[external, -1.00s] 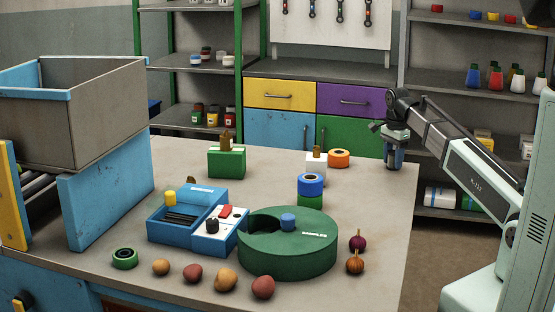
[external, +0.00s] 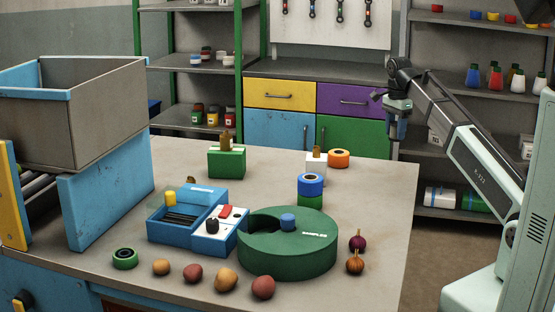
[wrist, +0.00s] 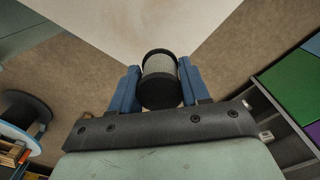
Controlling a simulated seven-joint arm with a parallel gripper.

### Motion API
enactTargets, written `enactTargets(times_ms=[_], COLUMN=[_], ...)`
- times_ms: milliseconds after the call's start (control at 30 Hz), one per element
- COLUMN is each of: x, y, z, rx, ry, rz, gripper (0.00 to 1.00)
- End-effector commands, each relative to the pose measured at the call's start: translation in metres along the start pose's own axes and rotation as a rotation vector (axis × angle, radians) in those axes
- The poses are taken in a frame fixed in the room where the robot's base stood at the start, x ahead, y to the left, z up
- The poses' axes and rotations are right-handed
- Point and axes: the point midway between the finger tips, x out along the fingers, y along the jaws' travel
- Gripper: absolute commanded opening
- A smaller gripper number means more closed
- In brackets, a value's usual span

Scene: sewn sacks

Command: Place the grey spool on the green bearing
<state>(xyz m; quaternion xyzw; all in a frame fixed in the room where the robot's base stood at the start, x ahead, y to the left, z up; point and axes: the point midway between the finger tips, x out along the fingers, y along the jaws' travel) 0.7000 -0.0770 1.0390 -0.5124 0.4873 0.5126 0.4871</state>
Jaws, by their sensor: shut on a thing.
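My gripper (wrist: 160,88) is shut on the grey spool (wrist: 160,82), which has dark ends and a pale grey middle. In the external view my gripper (external: 396,130) hangs in the air beyond the table's back right edge, and I cannot make out the spool there. The green bearing (external: 125,265), a ring with a dark inner part, lies flat on the table at the front left. It is far from my gripper and is not visible in the wrist view.
A blue roll (external: 311,183), green box (external: 227,163) and orange ring (external: 339,158) stand further back.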

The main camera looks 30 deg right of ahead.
Motion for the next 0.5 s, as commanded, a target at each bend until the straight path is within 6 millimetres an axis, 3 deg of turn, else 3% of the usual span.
enactTargets(times_ms=[167,267,500], x=[-0.001,-0.003,-0.008], y=[-0.005,-0.016,-0.052], z=[0.008,0.024,0.094], rx=[-0.018,-0.053,-0.205], ry=[0.000,0.000,0.000], rz=[0.000,0.000,-0.001], gripper=[0.16,0.16,0.16])
